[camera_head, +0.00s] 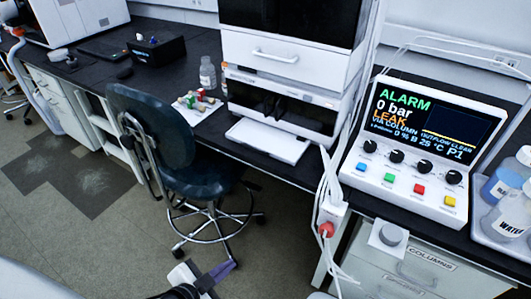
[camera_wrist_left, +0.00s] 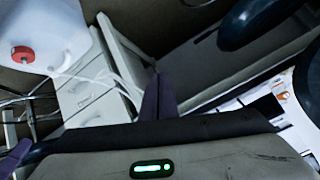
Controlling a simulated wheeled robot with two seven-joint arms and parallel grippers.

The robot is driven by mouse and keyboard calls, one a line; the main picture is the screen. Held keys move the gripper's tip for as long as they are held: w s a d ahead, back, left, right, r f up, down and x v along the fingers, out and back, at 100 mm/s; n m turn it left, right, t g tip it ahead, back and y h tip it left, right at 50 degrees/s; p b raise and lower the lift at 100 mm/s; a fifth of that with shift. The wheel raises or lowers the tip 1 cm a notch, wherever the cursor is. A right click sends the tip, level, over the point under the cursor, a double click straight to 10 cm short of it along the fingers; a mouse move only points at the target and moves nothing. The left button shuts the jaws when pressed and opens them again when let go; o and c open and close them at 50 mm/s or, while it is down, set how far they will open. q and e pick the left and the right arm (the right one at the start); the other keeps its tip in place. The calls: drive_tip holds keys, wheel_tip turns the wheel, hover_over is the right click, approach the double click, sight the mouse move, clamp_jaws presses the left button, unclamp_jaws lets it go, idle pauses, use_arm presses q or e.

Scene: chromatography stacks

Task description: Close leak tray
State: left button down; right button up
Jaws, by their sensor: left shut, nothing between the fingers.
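The leak tray (camera_head: 268,140) is a flat white tray at the foot of the white instrument stack (camera_head: 283,95). It sticks out toward the front, over the dark bench top. My left gripper (camera_head: 222,272) is low at the bottom of the head view, in front of the bench and well apart from the tray. Its purple fingers are together and empty; they also show in the left wrist view (camera_wrist_left: 158,97). I cannot clearly make out the tray in the left wrist view. My right gripper is not in view.
A dark swivel chair (camera_head: 165,140) stands left of the tray, close to the bench. A control panel (camera_head: 418,150) shows ALARM and LEAK. White cables and a box with a red button (camera_head: 326,229) hang at the bench front. Small vials (camera_head: 197,101) and a bottle (camera_head: 207,73) stand left of the stack.

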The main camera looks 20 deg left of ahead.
use_arm(q)
drive_tip(key=w+a+r+m+t, duration=0.2)
drive_tip(key=w+a+r+m, duration=0.3)
drive_tip(key=w+r+m, duration=0.25)
drive_tip(key=w+a+r+m+t, duration=0.35)
drive_tip(key=w+r+m, duration=0.3)
drive_tip(key=r, duration=0.25)
drive_tip(key=shift+n+g+h, duration=0.35)
drive_tip(key=shift+n+h, duration=0.05)
drive_tip(key=shift+n, duration=0.2)
drive_tip(key=x, duration=1.3)
drive_tip(key=shift+w+a+p, duration=0.2)
drive_tip(key=shift+p, duration=0.2)
